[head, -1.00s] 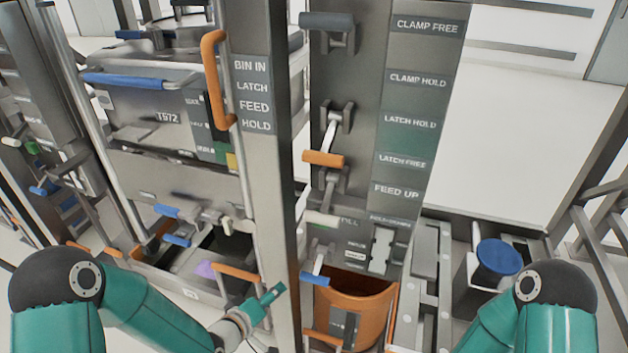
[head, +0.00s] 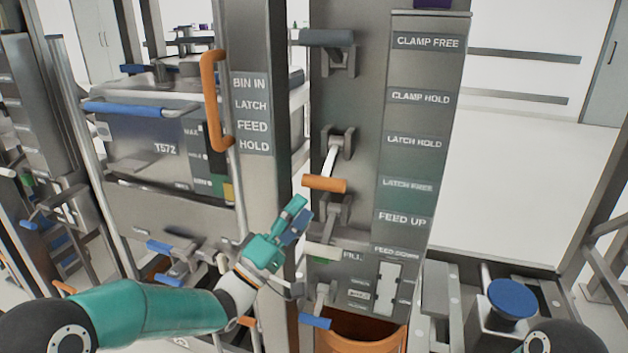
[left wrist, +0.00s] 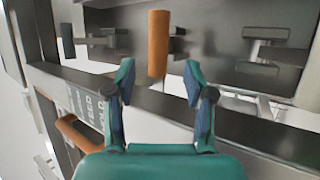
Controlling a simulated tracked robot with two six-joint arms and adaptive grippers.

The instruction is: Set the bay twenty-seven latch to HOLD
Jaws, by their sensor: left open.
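The latch lever with the orange grip (head: 325,184) is on the grey panel right of the post in the head view. Its pale arm slopes down from its pivot, and its grip is level with the LATCH FREE label (head: 408,186), below the LATCH HOLD label (head: 414,142). My left gripper (head: 298,218) is open and empty, lower left of that grip, in front of the post. In the left wrist view an orange grip (left wrist: 158,45) stands ahead of my open left fingers (left wrist: 158,84), in line with the gap between them. My right gripper is out of view.
A grey-gripped lever (head: 327,38) is above the latch and a blue-gripped lever (head: 315,322) below. A vertical orange handle (head: 212,100) and the post (head: 280,110) stand left. An orange bin (head: 365,330) sits below the panel. White floor right of the panel is open.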

